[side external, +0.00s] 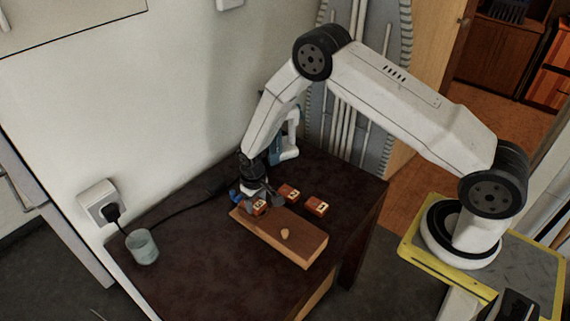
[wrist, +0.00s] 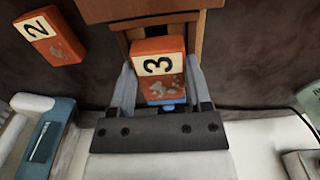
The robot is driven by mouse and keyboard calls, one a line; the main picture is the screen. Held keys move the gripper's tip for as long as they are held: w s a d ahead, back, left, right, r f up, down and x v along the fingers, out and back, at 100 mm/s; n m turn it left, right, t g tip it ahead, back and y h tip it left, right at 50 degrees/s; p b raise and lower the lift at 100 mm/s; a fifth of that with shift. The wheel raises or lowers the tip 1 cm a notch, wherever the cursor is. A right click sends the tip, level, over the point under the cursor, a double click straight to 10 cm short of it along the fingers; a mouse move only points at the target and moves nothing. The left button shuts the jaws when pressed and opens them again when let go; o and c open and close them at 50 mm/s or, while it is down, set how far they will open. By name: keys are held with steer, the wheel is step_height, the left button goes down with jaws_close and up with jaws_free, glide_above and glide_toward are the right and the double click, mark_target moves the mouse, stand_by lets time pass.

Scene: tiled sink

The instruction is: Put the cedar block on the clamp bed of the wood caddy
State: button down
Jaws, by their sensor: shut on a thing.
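My gripper (wrist: 161,90) is shut on an orange-red block marked 3 (wrist: 158,68), with grey patches on its face. The held block (side external: 259,207) also shows in the side view at the caddy's far left end. The brown wood caddy (side external: 280,240) lies on the dark table with a small pale knob on top. In the wrist view its wooden parts (wrist: 140,12) lie right behind and beside the block. I cannot tell whether the block touches the bed. A block marked 2 (wrist: 48,35) lies apart. No label says which block is cedar.
Two loose orange blocks, one (side external: 289,192) and another (side external: 316,206), lie behind the caddy. A blue and white tool (side external: 287,140) stands behind my gripper. A pale cup (side external: 142,246) and a black cord (side external: 175,214) are on the left. The table's front left is clear.

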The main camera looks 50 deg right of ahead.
mark_target(256, 202)
steer(key=shift+f, duration=0.15)
jaws_free()
step_height(256, 202, up, 12)
steer(key=shift+r, duration=0.15)
stand_by(0.8)
stand_by(0.5)
